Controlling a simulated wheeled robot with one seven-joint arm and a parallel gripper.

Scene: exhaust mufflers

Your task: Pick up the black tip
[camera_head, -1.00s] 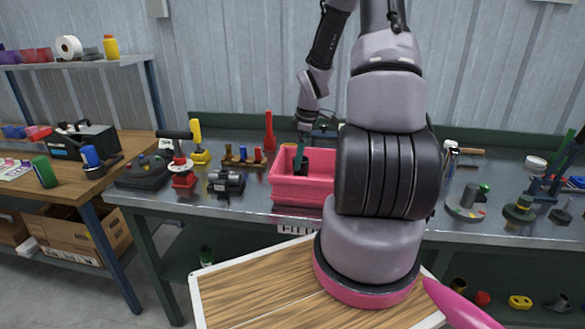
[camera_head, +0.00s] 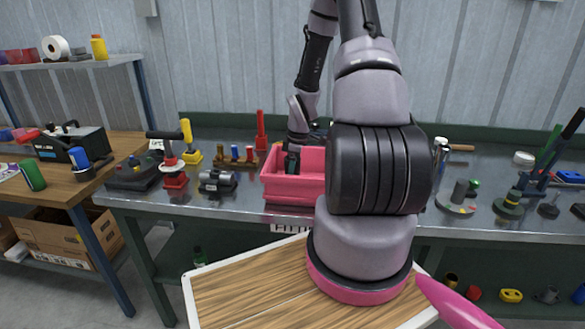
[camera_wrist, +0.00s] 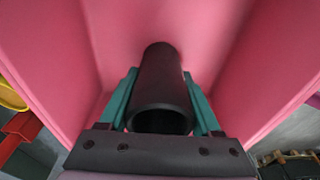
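The black tip (camera_wrist: 160,85) is a dark hollow tube standing inside the pink bin (camera_wrist: 60,50), its open end toward the wrist camera. In the head view, the near part of the pink bin (camera_head: 292,190) stands at the bench's front edge, left of my arm. My gripper (camera_wrist: 160,95) reaches down into the bin. Its teal fingers lie flush along both sides of the tip and look shut on it. The gripper also shows small and dark over the bin in the head view (camera_head: 292,150).
Left of the bin stand a grey cylinder part (camera_head: 217,180), a red clamp (camera_head: 175,178) and a yellow-handled tool (camera_head: 190,145). A red upright tool (camera_head: 262,130) stands behind. The bin's walls rise close on both sides of my gripper. My arm hides the middle bench.

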